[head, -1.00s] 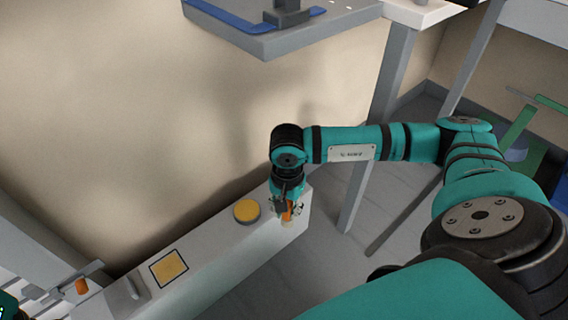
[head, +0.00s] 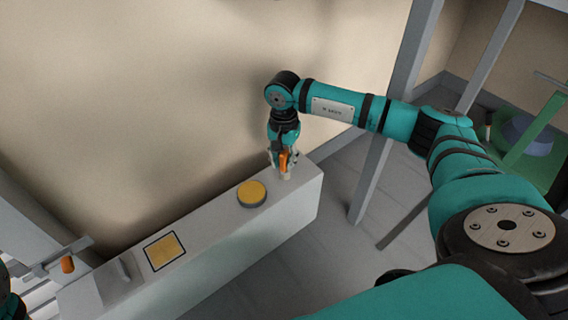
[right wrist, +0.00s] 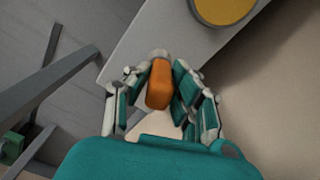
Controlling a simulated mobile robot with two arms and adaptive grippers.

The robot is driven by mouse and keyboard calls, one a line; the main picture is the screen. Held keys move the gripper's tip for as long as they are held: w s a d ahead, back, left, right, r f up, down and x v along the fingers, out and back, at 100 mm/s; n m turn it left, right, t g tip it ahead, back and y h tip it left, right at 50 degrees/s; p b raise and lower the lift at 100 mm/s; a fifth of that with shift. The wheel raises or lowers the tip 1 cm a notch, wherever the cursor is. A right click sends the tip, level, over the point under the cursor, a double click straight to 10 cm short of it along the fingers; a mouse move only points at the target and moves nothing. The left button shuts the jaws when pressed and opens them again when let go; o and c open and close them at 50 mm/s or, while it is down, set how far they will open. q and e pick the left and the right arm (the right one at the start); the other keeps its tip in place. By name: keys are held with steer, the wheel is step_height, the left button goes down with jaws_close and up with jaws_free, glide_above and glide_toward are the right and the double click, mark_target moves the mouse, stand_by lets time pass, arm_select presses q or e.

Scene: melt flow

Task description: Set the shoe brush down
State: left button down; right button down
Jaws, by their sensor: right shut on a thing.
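The shoe brush (head: 284,161) has an orange body, and it also shows in the right wrist view (right wrist: 160,84). My right gripper (head: 283,163) is shut on it, with fingers on both sides in the right wrist view. The brush hangs upright at the far right end of a long pale bench (head: 230,235). I cannot tell whether its lower end touches the bench top. No fingers of my left gripper show; only a teal piece of my left arm appears at the lower left edge.
A round yellow-topped tin (head: 251,193) stands on the bench just left of the brush. Further left are a dark-bordered yellow square (head: 165,250) and a grey block (head: 118,280). A wall rises behind the bench. A grey table leg (head: 395,115) stands to the right.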

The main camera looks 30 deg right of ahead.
steer(key=shift+r, duration=0.1)
steer(key=shift+f, duration=0.2)
steer(key=c, duration=1.1)
jaws_free()
steer(key=shift+c, duration=0.2)
steer(key=shift+r, duration=0.1)
